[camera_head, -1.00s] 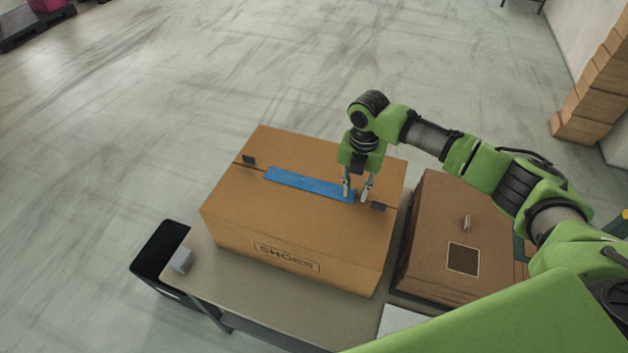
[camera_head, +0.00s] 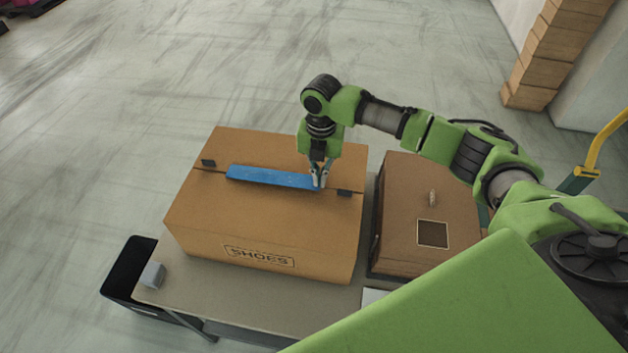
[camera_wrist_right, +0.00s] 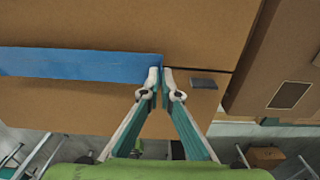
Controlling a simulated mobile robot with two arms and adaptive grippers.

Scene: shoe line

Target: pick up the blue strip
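The blue strip (camera_head: 268,177) lies along the middle seam of the closed brown SHOES box (camera_head: 215,222). My right gripper (camera_head: 320,184) is at the strip's right end, pointing down, with its fingers close together. In the right wrist view, the two fingertips (camera_wrist_right: 161,78) nearly meet at the end of the blue strip (camera_wrist_right: 80,65), pinching it. Most of the strip extends left from the fingers, at or just above the lid; I cannot tell any gap. My left gripper is not in view.
A second brown box (camera_head: 405,205) stands close to the right of the SHOES box on the grey table (camera_head: 215,292). A black bin (camera_head: 122,270) and a small grey cube (camera_head: 152,274) are at the table's left end.

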